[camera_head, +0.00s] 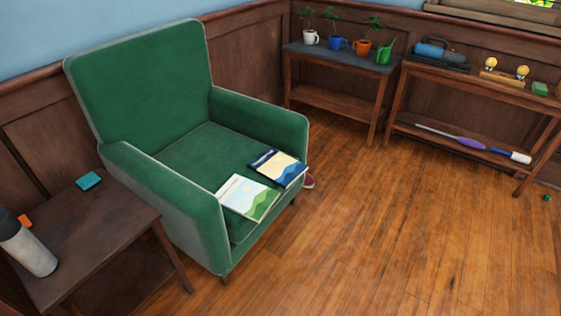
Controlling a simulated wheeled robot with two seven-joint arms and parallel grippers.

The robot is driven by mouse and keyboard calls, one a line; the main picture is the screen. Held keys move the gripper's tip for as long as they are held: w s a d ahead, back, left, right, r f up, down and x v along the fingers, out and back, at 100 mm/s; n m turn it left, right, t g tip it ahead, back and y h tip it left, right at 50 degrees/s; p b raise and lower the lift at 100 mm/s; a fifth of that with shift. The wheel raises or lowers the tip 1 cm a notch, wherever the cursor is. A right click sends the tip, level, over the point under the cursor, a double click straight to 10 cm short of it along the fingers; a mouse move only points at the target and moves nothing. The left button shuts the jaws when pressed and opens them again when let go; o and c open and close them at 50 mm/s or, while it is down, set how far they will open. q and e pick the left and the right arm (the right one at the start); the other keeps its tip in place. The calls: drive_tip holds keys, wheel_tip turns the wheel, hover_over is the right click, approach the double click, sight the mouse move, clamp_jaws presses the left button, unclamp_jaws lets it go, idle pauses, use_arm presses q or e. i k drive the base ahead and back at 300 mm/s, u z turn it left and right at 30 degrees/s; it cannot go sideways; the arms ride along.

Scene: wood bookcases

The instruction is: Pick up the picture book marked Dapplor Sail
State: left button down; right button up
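Two picture books lie flat on the seat of a green armchair (195,150), near its front edge. One book (247,197) has a pale cover with green hills. The other book (278,167) is dark blue with a cream and yellow area, and lies just behind and to the right of the first. The titles are too small to read, so I cannot tell which is marked Dapplor Sail. Neither of my grippers shows in the head view.
A dark side table (90,225) with a grey bottle (27,247) and a teal item (88,181) stands left of the chair. A plant table (340,57) and a shelf table (480,80) line the back wall. The wood floor (390,220) at the right is mostly clear.

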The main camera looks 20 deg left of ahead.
sight(280, 168)
drive_tip(key=u, duration=0.3)
drive_tip(key=i, duration=0.85)
drive_tip(key=u, duration=0.6)
